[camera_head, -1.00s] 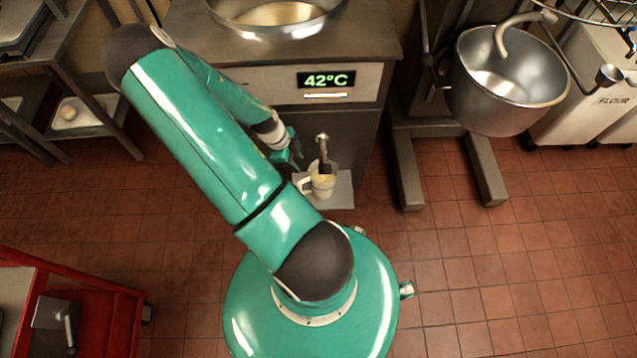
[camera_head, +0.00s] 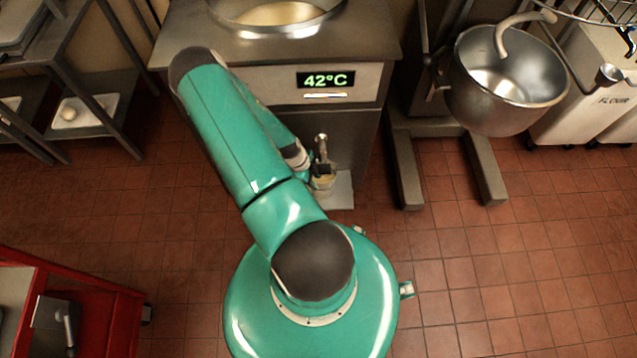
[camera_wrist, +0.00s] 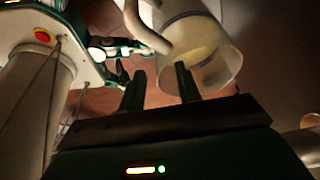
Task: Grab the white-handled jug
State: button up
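The jug (camera_wrist: 212,62) shows large in the wrist view, with pale yellowish contents and a white curved handle (camera_wrist: 146,32). My gripper (camera_wrist: 160,70) is open, its two dark green fingers apart. The handle's lower curve lies just beyond the fingertips, roughly between them; I cannot tell whether they touch. In the head view the jug (camera_head: 325,183) stands under the tap (camera_head: 322,146) at the front of the steel cabinet. My forearm and gripper hide its left side and handle there.
The cabinet (camera_head: 345,88) with a 42°C display rises behind the jug. A steel mixer bowl (camera_head: 508,85) stands at right. A red cart (camera_head: 112,305) is at lower left and shelves (camera_head: 88,120) at upper left. Tiled floor (camera_head: 480,285) is clear at right.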

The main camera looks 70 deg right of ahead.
jog(key=shift+s+f, duration=0.15)
jog(key=shift+f, duration=0.35)
jog(key=shift+c, duration=0.2)
grip_shut()
dwell(0.9)
